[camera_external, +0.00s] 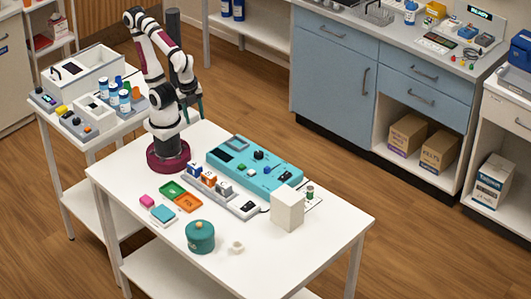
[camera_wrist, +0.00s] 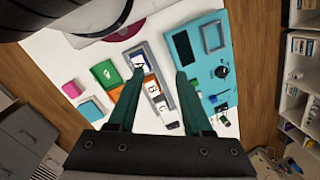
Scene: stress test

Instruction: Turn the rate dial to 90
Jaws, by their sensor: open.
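A teal instrument panel (camera_external: 232,163) lies on the white table, to the right of my arm's base. It also shows at the right of the wrist view (camera_wrist: 210,25). It has a dark screen and several small controls. One black knob (camera_external: 258,155) stands out on it, and a black knob (camera_wrist: 221,72) shows in the wrist view. The labels are too small to read, so I cannot tell which control is the rate dial. My gripper (camera_external: 194,112) has green fingers, held raised above and apart from the panel. In the wrist view, the fingers (camera_wrist: 160,75) are open and empty.
A grey strip (camera_external: 240,205) with several small blocks lies in front of the panel. A white box (camera_external: 287,208) stands at its right end. Green and orange trays (camera_external: 187,203), a teal pot (camera_external: 200,237) and a small white piece (camera_external: 236,247) are nearer the front.

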